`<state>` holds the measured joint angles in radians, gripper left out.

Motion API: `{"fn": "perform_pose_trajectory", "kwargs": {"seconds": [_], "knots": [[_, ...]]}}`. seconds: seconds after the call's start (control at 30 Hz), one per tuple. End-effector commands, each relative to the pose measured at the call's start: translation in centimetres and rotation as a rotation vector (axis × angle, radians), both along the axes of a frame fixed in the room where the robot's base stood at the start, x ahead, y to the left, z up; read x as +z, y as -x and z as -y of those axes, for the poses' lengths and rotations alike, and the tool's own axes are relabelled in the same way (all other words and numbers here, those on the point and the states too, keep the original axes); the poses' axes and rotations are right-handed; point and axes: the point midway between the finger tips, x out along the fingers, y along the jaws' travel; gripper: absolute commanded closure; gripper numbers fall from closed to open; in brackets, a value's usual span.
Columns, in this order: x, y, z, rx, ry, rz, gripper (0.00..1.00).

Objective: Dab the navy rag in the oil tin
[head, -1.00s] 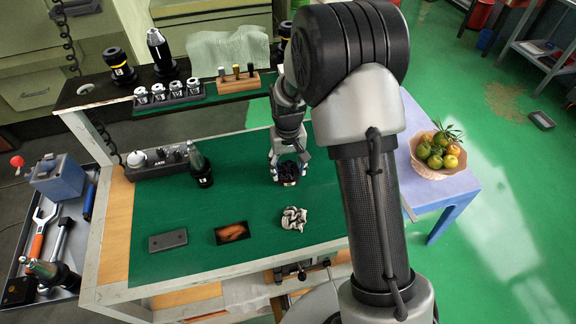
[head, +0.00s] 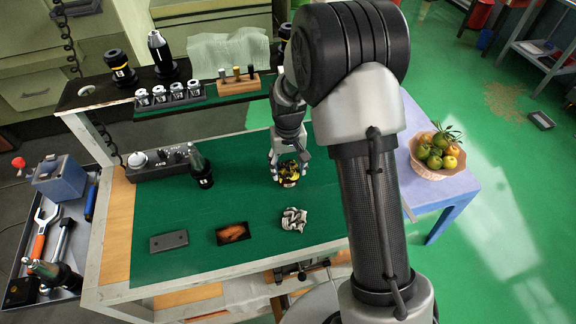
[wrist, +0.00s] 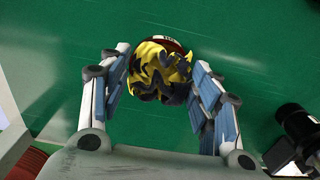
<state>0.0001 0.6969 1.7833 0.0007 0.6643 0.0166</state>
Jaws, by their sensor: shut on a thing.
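The rag (wrist: 160,75) is a crumpled bundle, patchy yellow and dark navy, between the fingers of my gripper (wrist: 160,88) in the wrist view. In the head view the rag (head: 289,169) sits at the mouth of the small oil tin (head: 288,182) on the green mat. My gripper (head: 288,160) points down over the tin, shut on the rag. In the wrist view part of the tin's rim (wrist: 170,42) shows past the rag. The rag hides the tin's inside, so how deep it reaches cannot be told.
A grey crumpled piece (head: 293,219), a dark tray with an orange patch (head: 232,233) and a grey block (head: 168,241) lie in front on the mat (head: 240,190). A dark tool holder (head: 201,168) stands left of the tin. A raised shelf (head: 240,88) is behind.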

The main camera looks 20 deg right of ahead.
Motion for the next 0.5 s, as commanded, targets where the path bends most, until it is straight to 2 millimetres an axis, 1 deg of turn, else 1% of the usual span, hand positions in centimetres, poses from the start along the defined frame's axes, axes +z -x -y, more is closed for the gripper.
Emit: {"fn": "perform_pose_trajectory", "kwargs": {"seconds": [0.03,0.5], "knots": [[0.8,-0.1,0.0,0.000,0.000,0.001,0.62],[4.7,-0.1,0.0,0.000,0.000,0.004,0.62]]}}
